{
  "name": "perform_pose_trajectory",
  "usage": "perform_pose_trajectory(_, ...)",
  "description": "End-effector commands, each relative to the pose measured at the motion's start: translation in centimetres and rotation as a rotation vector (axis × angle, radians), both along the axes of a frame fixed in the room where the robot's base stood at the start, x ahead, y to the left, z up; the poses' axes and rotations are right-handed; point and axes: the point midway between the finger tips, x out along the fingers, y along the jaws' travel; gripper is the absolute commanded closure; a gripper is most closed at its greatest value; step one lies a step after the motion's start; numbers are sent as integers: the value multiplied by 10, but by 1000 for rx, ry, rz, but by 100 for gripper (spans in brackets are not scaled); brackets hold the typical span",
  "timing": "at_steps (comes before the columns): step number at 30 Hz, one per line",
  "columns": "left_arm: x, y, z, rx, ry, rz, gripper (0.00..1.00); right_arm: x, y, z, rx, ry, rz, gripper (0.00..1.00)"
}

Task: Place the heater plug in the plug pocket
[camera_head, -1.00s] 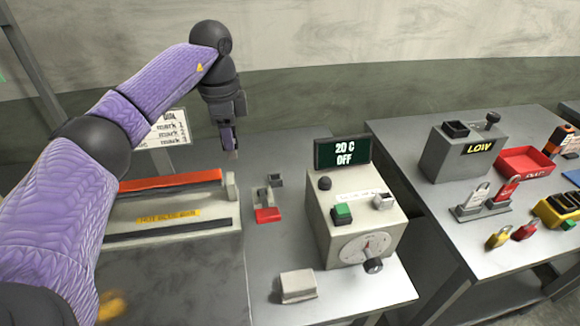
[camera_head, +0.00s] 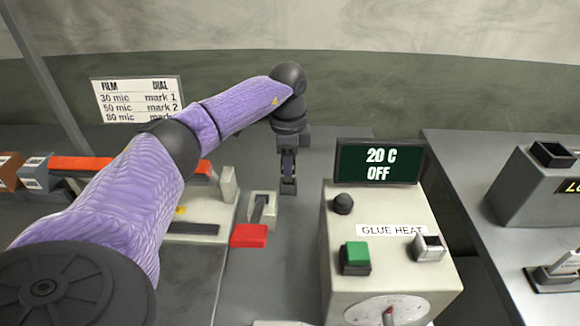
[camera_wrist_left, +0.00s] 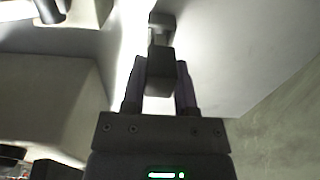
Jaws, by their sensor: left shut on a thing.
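My left gripper (camera_head: 288,185) points down just behind and right of the red-handled switch. It is shut on a small dark grey block, which looks like the heater plug. In the left wrist view the dark block (camera_wrist_left: 160,70) sits between the two fingers, with another dark piece beyond it. I cannot tell whether the plug is lifted clear of the surface. A black open-topped pocket (camera_head: 553,154) stands on the grey box at the right; no label marks it as the plug pocket. My right gripper is not in view.
The glue heat box (camera_head: 390,280) with its "20 C OFF" display (camera_head: 379,163) stands right of the gripper. The switch's red handle (camera_head: 249,236) is close in front. The film sealer (camera_head: 215,215) lies left, under my arm. A gap separates the two tables.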

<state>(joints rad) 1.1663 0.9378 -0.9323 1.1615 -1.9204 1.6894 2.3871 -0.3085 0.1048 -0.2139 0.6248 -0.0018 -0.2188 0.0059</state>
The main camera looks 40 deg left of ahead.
Motion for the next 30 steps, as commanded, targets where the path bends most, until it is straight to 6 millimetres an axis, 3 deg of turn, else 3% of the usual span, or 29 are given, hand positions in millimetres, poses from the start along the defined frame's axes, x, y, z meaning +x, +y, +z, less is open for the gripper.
perform_pose_trajectory(3, 0, 0, -24, 0, 4, -1, 100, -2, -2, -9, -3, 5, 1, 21)
perform_pose_trajectory(12, 0, 0, -25, 0, 1, 0, 100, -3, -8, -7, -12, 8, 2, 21)
perform_pose_trajectory(13, 0, 0, -25, 0, 1, 0, 59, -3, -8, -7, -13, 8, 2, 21)
perform_pose_trajectory(17, 0, 0, -25, 0, 1, 0, 32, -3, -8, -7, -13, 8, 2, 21)
perform_pose_trajectory(18, 0, 0, -25, 0, 1, 0, 28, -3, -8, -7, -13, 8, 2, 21)
perform_pose_trajectory(26, 0, 0, -23, 0, 0, 0, 28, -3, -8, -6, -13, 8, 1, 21)
perform_pose_trajectory(30, 0, 0, 3, 0, -4, 0, 28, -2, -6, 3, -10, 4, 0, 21)
